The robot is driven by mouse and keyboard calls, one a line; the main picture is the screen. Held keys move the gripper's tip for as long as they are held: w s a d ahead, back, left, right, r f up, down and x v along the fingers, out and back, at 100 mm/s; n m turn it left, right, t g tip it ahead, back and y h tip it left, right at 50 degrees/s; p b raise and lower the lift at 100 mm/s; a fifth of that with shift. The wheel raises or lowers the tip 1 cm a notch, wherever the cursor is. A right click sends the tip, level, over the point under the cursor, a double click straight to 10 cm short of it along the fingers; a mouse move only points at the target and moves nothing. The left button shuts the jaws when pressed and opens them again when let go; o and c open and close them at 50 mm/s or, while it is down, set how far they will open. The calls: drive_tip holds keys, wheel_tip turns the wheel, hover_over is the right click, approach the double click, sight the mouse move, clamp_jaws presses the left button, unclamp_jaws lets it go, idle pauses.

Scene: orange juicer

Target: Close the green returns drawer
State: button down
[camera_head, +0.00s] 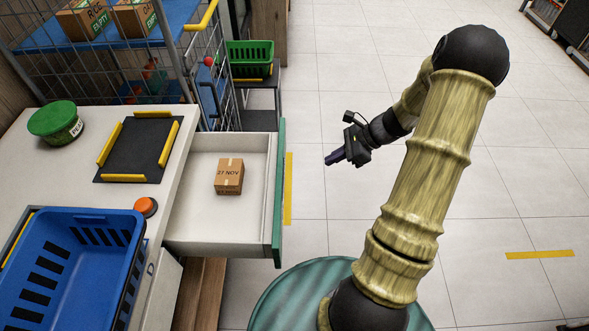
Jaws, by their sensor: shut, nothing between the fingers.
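The returns drawer (204,234) stands pulled out from the right side of the white counter. Its green front panel (279,195) faces right, toward my arm. A small cardboard box (229,176) marked "27 NOV" lies inside on the drawer floor. My gripper (329,161) is shut and empty. It is to the right of the green front, apart from it, with its fingers pointing left toward the panel. Any handle on the outer face of the panel is hidden from this view.
A wire cage trolley (185,50) and green basket (250,56) stand behind. The tiled floor at right is clear.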

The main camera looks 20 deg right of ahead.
drive_tip(key=shift+a+f, duration=0.1)
drive_tip(key=a+r+x, duration=0.2)
drive_tip(key=x, duration=1)
drive_tip(key=shift+w+a+f, duration=0.15)
drive_tip(key=shift+w+f, duration=0.05)
drive_tip(key=shift+w, duration=0.25)
